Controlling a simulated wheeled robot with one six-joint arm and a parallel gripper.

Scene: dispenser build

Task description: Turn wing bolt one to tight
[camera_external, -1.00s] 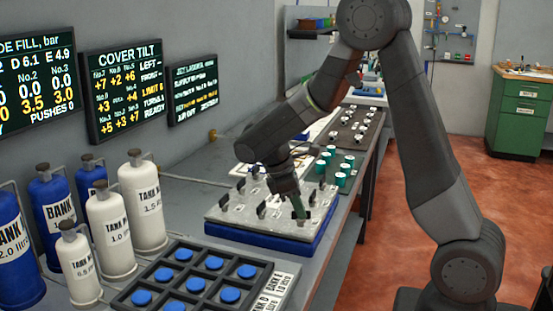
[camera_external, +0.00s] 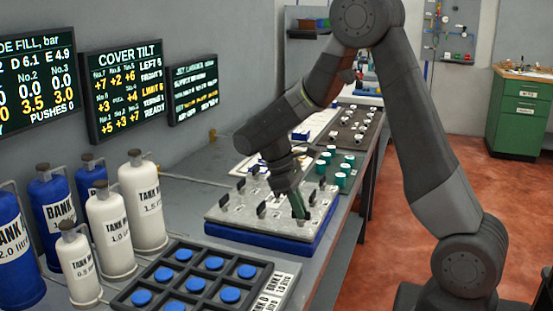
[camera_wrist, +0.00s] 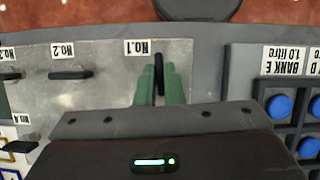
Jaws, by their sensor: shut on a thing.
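Wing bolt one (camera_wrist: 159,74) is a black wing beside the "No.1" label (camera_wrist: 138,47) on the grey cover plate (camera_wrist: 105,95) in the wrist view. My gripper (camera_wrist: 160,82) has green fingers, one on each side of the wing, shut on it. In the external view my gripper (camera_external: 300,207) reaches down to the near right part of the cover plate (camera_external: 235,212), which lies on a blue base (camera_external: 265,238). There the arm and fingers hide wing bolt one. In the wrist view the wing stands along the picture's height, while the No.2 wing (camera_wrist: 70,75) lies crosswise.
Other black wing bolts stand on the plate, such as the No.3 wing (camera_wrist: 10,76). A dark rack with blue caps (camera_external: 187,285) is close in front of the plate. White tanks (camera_external: 142,205) stand at left. Teal-sided cups (camera_external: 341,179) stand behind the plate.

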